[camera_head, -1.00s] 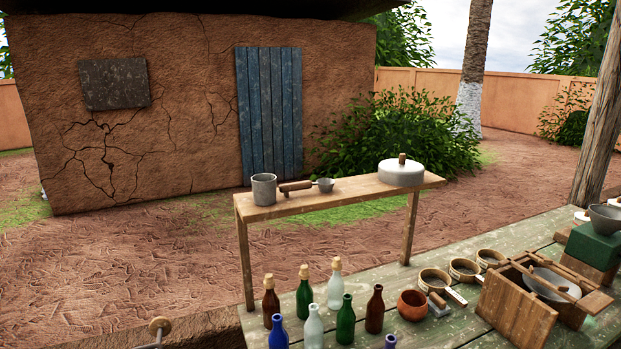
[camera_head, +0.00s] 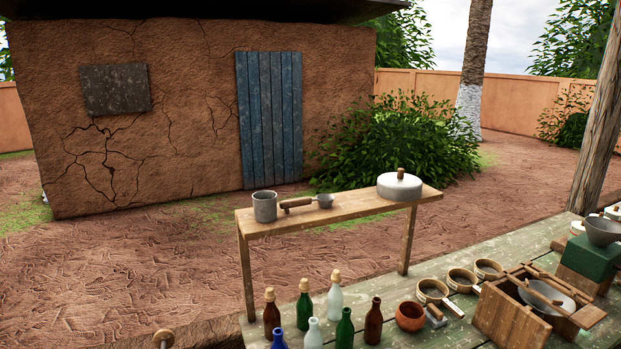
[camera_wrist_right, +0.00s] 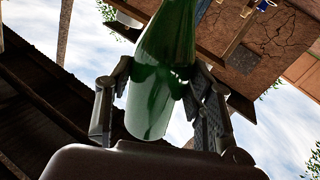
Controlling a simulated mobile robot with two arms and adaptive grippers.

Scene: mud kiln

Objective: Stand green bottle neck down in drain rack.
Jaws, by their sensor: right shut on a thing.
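In the right wrist view a green glass bottle (camera_wrist_right: 165,65) sits between the fingers of my right gripper (camera_wrist_right: 162,85), which is shut on it. One rounded end of the bottle is near the palm; the other end runs out of the top of the picture, so its neck is hidden. In the head view a corked green bottle (camera_head: 304,308) and an uncorked green bottle (camera_head: 345,330) stand upright on the green table. I cannot make out a drain rack in either view. Neither gripper shows in the head view.
Brown (camera_head: 271,315), clear (camera_head: 334,305) and blue (camera_head: 279,340) bottles crowd the near table edge. An orange bowl (camera_head: 410,316), strainers (camera_head: 461,280) and a wooden box (camera_head: 510,315) stand to the right. A narrow bench (camera_head: 350,209) rises behind the bottles.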

